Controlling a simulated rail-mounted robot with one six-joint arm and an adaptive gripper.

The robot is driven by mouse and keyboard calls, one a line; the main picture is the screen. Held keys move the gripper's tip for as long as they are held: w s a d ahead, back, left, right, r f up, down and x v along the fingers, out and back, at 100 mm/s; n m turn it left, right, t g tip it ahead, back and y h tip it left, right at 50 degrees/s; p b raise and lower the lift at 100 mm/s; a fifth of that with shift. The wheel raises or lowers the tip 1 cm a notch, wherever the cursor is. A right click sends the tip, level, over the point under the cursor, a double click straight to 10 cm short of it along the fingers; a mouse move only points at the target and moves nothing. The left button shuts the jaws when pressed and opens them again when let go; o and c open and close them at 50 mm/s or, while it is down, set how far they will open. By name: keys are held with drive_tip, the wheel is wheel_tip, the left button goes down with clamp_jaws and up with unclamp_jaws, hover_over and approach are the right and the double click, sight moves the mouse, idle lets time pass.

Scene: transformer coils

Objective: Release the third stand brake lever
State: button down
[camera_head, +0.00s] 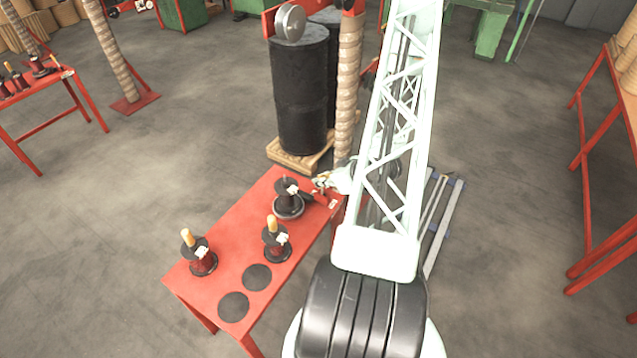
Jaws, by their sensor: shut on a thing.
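The red table (232,237) carries several black spool stands. One stand (288,204) at the far end has a wide round base and a white piece on its side. Two more stands, one at the left (203,262) and one in the middle (277,247), have orange-tan tops. My gripper (322,184) is low at the table's far right corner, just right of the far stand. It is shut on what looks like that stand's dark brake lever (309,197). The fingertips are small and partly hidden, so the exact grip is unclear.
Two black round pads (256,277) lie on the near table end. Black drums (302,95) stand on a wooden pallet (290,158) behind the table, beside a rope-wrapped post (348,80). Another red table (40,95) is at the left. Floor left of the table is clear.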

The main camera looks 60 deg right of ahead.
drive_tip(key=s+t+b, duration=0.1)
drive_tip(key=t+b, duration=0.1)
drive_tip(key=s+f+t+b, duration=0.1)
drive_tip(key=s+t+b, duration=0.1)
drive_tip(key=b, duration=0.1)
drive_tip(key=s+t+h+b, duration=0.1)
drive_tip(key=s+t+b, duration=0.1)
drive_tip(key=b, duration=0.1)
drive_tip(key=shift+s+a+f+m+t, duration=0.1)
drive_tip(key=shift+f+m+t, duration=0.1)
drive_tip(key=shift+m+t, duration=0.2)
drive_tip(key=shift+b, duration=0.35)
idle(0.4)
drive_tip(key=c, duration=2.6)
unclamp_jaws()
drive_tip(key=shift+s+r, duration=0.1)
drive_tip(key=shift+s, duration=0.15)
drive_tip(key=v, duration=1.1)
drive_tip(key=shift+s+a, duration=0.15)
drive_tip(key=shift+s, duration=0.15)
